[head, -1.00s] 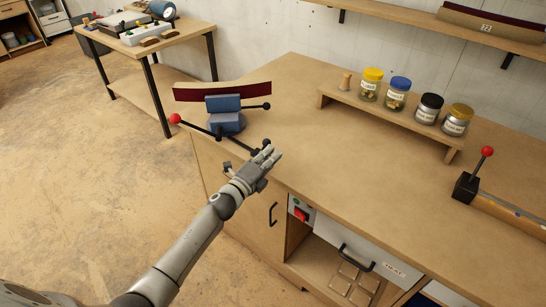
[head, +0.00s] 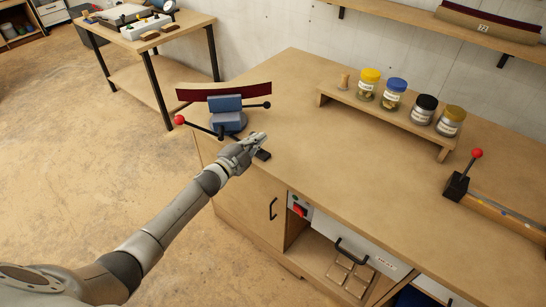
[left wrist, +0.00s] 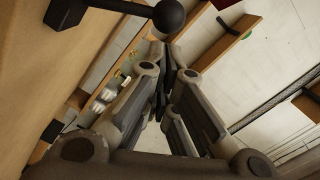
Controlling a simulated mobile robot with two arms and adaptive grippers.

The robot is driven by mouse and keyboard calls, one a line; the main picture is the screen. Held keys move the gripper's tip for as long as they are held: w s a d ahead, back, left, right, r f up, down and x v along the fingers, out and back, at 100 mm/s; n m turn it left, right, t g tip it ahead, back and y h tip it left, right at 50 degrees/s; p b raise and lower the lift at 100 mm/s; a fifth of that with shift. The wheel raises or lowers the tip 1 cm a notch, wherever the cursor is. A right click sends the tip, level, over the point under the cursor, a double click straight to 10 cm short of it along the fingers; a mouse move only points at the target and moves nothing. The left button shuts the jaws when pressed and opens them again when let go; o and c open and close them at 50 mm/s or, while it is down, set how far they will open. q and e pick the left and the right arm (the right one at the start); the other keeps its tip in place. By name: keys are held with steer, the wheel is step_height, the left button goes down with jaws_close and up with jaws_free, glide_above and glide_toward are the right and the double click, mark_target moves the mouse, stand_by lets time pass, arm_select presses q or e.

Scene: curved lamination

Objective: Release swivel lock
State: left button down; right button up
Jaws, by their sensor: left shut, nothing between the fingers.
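A blue vise (head: 228,122) stands at the bench's left corner with a curved dark-red strip (head: 225,90) in its jaws. It has a red-ball lever (head: 179,119) to the left and a black-ball lever (head: 265,105) to the right. My left gripper (head: 258,140) is shut and empty just right of the vise base. It partly hides the base. A black piece (head: 263,155) shows right beside the fingers; contact cannot be told. In the left wrist view a black ball on a rod (left wrist: 169,17) is above the fingers (left wrist: 164,75). My right gripper is not in view.
A low riser with several lidded jars (head: 395,95) stands at the back of the bench (head: 330,165). A red-knobbed lever on a black block (head: 459,185) is at the right. The bench middle is clear. A side table (head: 150,40) stands behind left.

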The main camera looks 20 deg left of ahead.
arm_select(q)
steer(key=shift+w+a, duration=0.15)
steer(key=shift+a, duration=0.2)
stand_by(0.5)
